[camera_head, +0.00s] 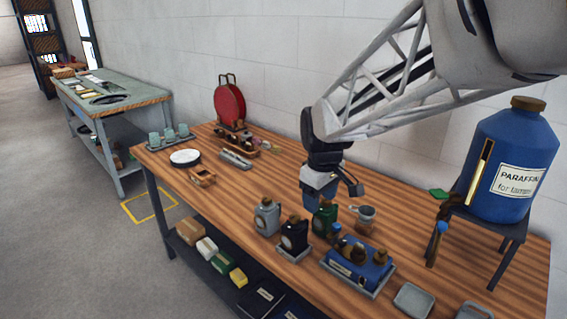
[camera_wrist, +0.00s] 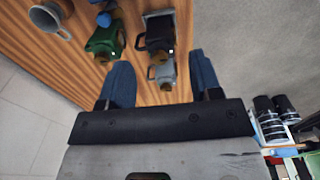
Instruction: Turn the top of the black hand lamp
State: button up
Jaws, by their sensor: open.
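The black hand lamp (camera_head: 293,236) stands upright on a small grey tray near the front edge of the wooden workbench, with a brownish top. A grey lamp (camera_head: 267,219) stands to its left and a green lamp (camera_head: 325,217) to its right. In the wrist view the black lamp (camera_wrist: 158,32) is beyond the grey lamp (camera_wrist: 163,71), with the green lamp (camera_wrist: 103,40) to the left. My gripper (camera_head: 316,204) is open and empty, above and behind the lamps. Its blue fingers (camera_wrist: 164,80) are spread wide, with the grey lamp showing between them.
A blue crate (camera_head: 375,279) with several items stands right of the lamps. A grey mug (camera_head: 364,220) is behind it. A large blue paraffin container (camera_head: 497,165) sits on a stand at right. A red round can (camera_head: 229,103) stands farther back.

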aim_at(296, 216)
jog(key=w+a+f+n, duration=0.1)
jog(key=w, duration=0.1)
jog(key=w+a+f+n, duration=0.1)
jog(key=w+a, duration=0.1)
jog(key=w, duration=0.1)
jog(key=w+a+f+n, duration=0.1)
jog(key=w+f, duration=0.1)
jog(key=w, duration=0.1)
jog(key=shift+w+a+f+g, duration=0.1)
jog(key=shift+w+a+g, duration=0.1)
jog(key=shift+a+g, duration=0.15)
jog(key=shift+f, duration=0.15)
jog(key=shift+f, duration=3.75)
jog(key=c, duration=0.9)
